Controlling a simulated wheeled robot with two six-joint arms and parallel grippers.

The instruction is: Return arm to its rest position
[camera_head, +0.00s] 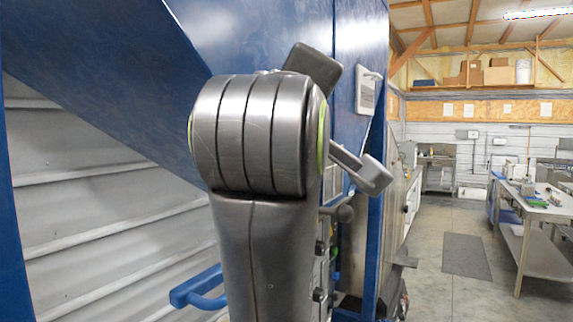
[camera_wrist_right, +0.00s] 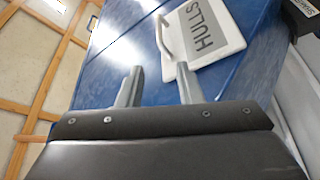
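My raised arm (camera_head: 258,150) fills the middle of the head view, a dark grey link with a thick rounded joint. It hides much of what is behind it. My right gripper (camera_wrist_right: 160,68) shows in the right wrist view with its two grey fingers apart and nothing between them. Beyond the fingers is a white plate marked HULLS (camera_wrist_right: 207,32) with a pale handle at its left side, on a blue panel. The right finger overlaps the plate's lower edge in the picture; I cannot tell any touch. My left gripper is in neither view.
A blue machine (camera_head: 95,75) with a pale ribbed wall stands close ahead and left. The HULLS plate also shows in the head view (camera_head: 367,92). A blue bar handle (camera_head: 200,290) juts out low. Open floor with a dark mat (camera_head: 466,257) and a workbench (camera_head: 540,208) lie right.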

